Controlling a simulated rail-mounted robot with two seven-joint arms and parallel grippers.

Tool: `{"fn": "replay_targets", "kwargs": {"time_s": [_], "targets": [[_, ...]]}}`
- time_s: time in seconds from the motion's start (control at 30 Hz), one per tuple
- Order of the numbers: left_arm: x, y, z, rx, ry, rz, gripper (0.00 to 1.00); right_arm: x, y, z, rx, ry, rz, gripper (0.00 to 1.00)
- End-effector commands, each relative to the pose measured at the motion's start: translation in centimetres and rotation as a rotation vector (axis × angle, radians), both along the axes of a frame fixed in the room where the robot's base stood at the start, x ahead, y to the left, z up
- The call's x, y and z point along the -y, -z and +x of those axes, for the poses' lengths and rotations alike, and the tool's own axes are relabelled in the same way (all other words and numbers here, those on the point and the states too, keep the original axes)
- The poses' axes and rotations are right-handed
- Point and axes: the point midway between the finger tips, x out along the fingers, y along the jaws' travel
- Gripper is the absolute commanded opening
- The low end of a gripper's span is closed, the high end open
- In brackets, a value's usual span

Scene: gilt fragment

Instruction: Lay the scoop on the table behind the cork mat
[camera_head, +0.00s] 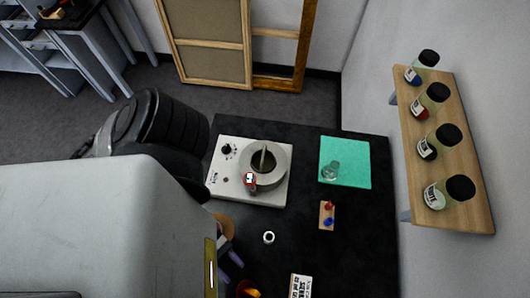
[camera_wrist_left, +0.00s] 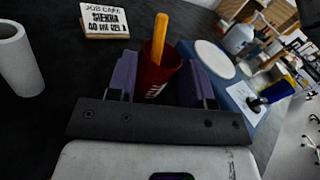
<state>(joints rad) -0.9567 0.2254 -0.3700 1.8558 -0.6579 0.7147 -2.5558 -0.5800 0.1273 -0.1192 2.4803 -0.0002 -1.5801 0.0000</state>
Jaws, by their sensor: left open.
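An orange handle (camera_wrist_left: 160,38), which may be the scoop's, stands up out of a red cup (camera_wrist_left: 157,72); its lower end is hidden in the cup. In the head view the orange piece (camera_head: 252,293) and red cup (camera_head: 241,288) show at the bottom edge. My left gripper (camera_wrist_left: 162,75) is open, its purple fingers on either side of the cup; I cannot tell whether they touch it. In the head view my arm hides most of this gripper (camera_head: 232,265). A brown rounded edge (camera_head: 224,226), perhaps the cork mat, shows beside my arm. My right gripper is not in view.
A hot plate (camera_head: 225,180) with a round pan stands at the back, with a green mat (camera_head: 345,150) holding a glass to its right. A small block with red and blue knobs (camera_head: 327,216), a white cylinder (camera_head: 268,237) and a job card (camera_head: 300,286) stand on the dark table.

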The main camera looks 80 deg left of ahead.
Motion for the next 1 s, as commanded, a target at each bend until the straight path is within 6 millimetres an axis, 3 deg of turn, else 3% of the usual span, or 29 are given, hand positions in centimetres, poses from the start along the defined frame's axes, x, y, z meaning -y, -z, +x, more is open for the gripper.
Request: {"fn": "replay_targets", "kwargs": {"time_s": [0.37,0.7,1.0], "targets": [[2.0,-0.1,2.0,-0.001,-0.002,0.0,0.47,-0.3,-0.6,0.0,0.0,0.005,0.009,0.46],[5.0,-0.4,4.7,-0.001,-0.002,-0.002,0.47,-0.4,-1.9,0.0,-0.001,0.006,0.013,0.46],[5.7,-0.2,5.3,-0.002,-0.002,0.0,0.47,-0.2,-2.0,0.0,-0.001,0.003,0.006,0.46]]}}
